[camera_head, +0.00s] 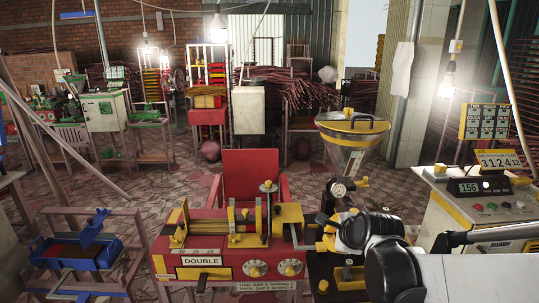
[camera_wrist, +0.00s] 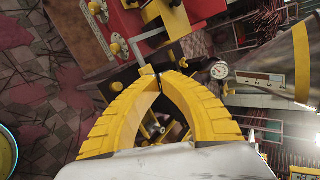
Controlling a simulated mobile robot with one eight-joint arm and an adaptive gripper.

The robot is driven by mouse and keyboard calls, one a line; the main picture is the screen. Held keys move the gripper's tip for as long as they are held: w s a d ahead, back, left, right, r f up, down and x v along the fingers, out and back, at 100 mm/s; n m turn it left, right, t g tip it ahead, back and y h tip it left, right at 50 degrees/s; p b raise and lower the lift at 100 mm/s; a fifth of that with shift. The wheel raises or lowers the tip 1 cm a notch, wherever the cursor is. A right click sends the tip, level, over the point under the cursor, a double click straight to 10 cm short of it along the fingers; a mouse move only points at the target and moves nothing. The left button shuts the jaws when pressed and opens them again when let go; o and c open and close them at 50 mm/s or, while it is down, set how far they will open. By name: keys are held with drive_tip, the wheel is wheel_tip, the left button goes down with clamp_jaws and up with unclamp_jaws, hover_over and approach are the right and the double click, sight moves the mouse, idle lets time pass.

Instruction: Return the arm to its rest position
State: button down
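My arm reaches in from the lower right in the camera_head view, with its dark joints in front of the red and yellow machine's right end. My gripper (camera_wrist: 153,72) has two curved yellow fingers, and their tips meet in the camera_wrist view. I see nothing held between the tips. Yellow and dark machine parts show through the gap behind them. The red machine (camera_head: 205,266) labelled DOUBLE stands in front of me; part of it shows at the top of the camera_wrist view. My arm hides some of the black and yellow unit at its right.
A metal hopper (camera_head: 345,146) with a yellow rim stands behind the machine. A control console (camera_head: 484,212) is at the right. A red chair (camera_head: 250,174) is behind the machine, and a blue tray (camera_head: 75,254) on a stand is at the left. Tiled floor shows between them.

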drive_tip(key=s+r+n+g+h, duration=0.1)
drive_tip(key=s+n+g, duration=0.1)
drive_tip(key=s+n, duration=1.8)
drive_tip(key=s, duration=0.5)
drive_tip(key=shift+s+d+r+g, duration=0.2)
drive_tip(key=shift+r+g, duration=0.1)
drive_tip(key=shift+g, duration=0.1)
